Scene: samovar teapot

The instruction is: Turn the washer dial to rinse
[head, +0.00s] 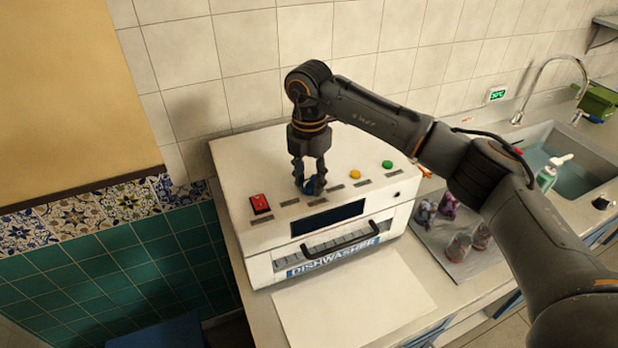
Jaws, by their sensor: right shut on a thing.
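The washer is a white countertop box (235,168) with a "DISHWASHER" label on its front, in the middle of the head view. Its blue dial (313,187) sits on the sloped top panel, among small dark labels too small to read. My right gripper (309,183) points down onto the panel and is shut on the blue dial. The fingers cover part of the dial, so its pointing direction cannot be told. My left gripper is not in view.
A red switch (260,203), a yellow button (355,174) and a green button (387,164) are on the same panel. A tray (467,267) with several glasses stands to the right, before a sink (580,165) with water. A white sheet (352,308) lies in front.

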